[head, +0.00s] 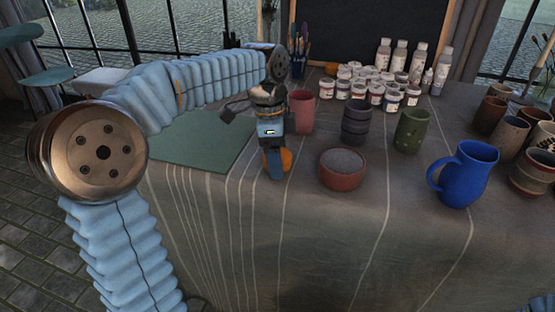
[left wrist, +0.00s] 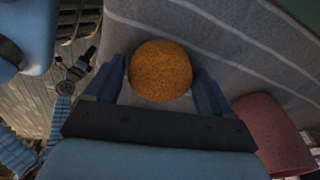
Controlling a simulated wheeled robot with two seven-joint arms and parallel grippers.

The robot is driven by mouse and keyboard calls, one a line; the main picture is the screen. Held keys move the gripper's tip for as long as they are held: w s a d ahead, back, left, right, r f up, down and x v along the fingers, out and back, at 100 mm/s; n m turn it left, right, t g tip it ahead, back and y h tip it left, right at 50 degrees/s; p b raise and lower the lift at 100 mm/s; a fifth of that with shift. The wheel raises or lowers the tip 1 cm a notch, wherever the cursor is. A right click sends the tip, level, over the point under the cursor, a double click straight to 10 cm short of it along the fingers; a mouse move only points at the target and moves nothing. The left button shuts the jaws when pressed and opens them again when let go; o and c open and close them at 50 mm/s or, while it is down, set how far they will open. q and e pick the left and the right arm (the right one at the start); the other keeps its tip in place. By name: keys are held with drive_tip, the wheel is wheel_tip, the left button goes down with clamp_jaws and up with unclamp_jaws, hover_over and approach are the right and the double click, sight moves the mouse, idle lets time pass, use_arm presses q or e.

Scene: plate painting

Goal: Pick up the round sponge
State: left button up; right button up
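The round sponge (left wrist: 160,70) is orange and lies on the striped grey tablecloth near the table's front edge. In the head view its right side (head: 287,159) shows past my left gripper (head: 275,163), which points straight down over it. In the left wrist view the two blue fingers of my left gripper (left wrist: 157,85) stand apart on either side of the sponge. A narrow gap shows at the left finger; I cannot tell whether the right finger touches. My right gripper is out of view.
A pink cup (head: 301,112) stands just behind the left gripper and shows in the left wrist view (left wrist: 275,135). A terracotta bowl (head: 342,182) is to the right, then a blue jug (head: 468,175). A green mat (head: 190,145) lies to the left.

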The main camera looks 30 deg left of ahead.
use_arm(q)
drive_tip(key=c, duration=0.8)
drive_tip(key=shift+r, duration=0.55)
drive_tip(key=r, duration=0.3)
drive_tip(key=shift+s+d, duration=0.1)
drive_tip(key=shift+s, duration=0.1)
drive_tip(key=s+d+r, duration=0.2)
drive_tip(key=s+r, duration=0.1)
drive_tip(key=s, duration=0.1)
drive_tip(key=s+d+r, duration=0.1)
drive_tip(key=s+r, duration=0.2)
drive_tip(key=s, duration=0.1)
drive_tip(key=s+d+r, duration=0.2)
drive_tip(key=s+r, duration=0.1)
drive_tip(key=s, duration=0.1)
drive_tip(key=shift+s+d, duration=0.15)
drive_tip(key=shift+d, duration=0.2)
